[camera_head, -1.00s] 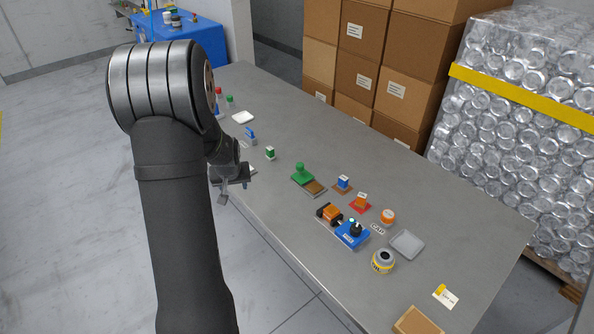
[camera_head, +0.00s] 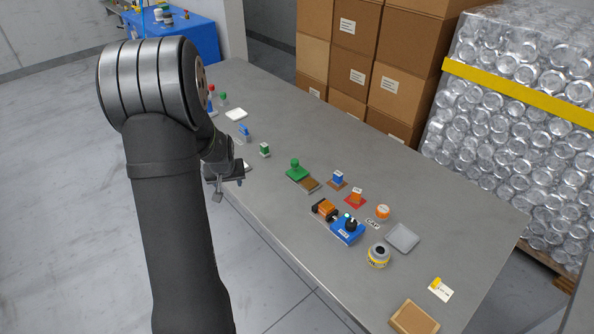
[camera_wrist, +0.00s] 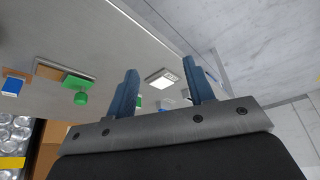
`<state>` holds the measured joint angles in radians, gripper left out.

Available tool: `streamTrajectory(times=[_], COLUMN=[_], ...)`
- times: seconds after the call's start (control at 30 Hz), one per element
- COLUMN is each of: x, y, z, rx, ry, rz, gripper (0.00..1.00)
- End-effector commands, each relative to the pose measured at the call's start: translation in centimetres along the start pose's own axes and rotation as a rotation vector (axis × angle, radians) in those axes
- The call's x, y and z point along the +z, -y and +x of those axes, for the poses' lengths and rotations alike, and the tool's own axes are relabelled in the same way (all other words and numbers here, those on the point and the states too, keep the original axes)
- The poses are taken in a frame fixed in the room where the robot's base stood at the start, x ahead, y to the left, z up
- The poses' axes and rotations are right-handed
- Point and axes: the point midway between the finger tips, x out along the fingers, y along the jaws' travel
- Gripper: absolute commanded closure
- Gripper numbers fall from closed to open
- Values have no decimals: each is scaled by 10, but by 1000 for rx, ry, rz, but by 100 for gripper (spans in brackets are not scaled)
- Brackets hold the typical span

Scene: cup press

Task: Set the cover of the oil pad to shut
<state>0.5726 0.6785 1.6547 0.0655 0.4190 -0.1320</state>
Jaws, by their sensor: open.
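No label saying oil pad is legible. A green block with a round knob (camera_head: 295,170) sits beside a flat brown pad (camera_head: 310,184) on the grey table. It looks like a cover set off to one side of the pad, leaving the brown face bare; I cannot tell how they join. Both show at the left of the wrist view, the green block (camera_wrist: 80,88) and the brown pad (camera_wrist: 47,72). My gripper (camera_head: 222,178) is at the table's near left edge, well left of them.
A blue device with a black knob (camera_head: 347,229), a yellow-banded tin (camera_head: 379,256), an orange tin (camera_head: 382,212) and a grey tray (camera_head: 402,238) stand right of the pad. A small green block (camera_head: 265,150) and a white tile (camera_head: 236,114) lie left. Cartons (camera_head: 360,70) stand behind.

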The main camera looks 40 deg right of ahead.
Motion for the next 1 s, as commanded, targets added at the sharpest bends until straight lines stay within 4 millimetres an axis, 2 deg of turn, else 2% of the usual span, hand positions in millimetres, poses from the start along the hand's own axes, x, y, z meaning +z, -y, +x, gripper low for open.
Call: streamTrajectory(times=[0.23, 0.37, 0.47, 0.67, 0.8, 1.0], x=[-6, -22, -35, -44, -35, -16], y=[2, 1, -8, -50, -85, -118], z=[6, 18, 26, 30, 25, 14], rx=[-10, -11, 19, 176, 337, 510], ry=[-53, -185, -315, -544, -657, -732], rz=[30, 107, 192, 367, 466, 540], gripper=[50, 50, 50, 50, 50, 50])
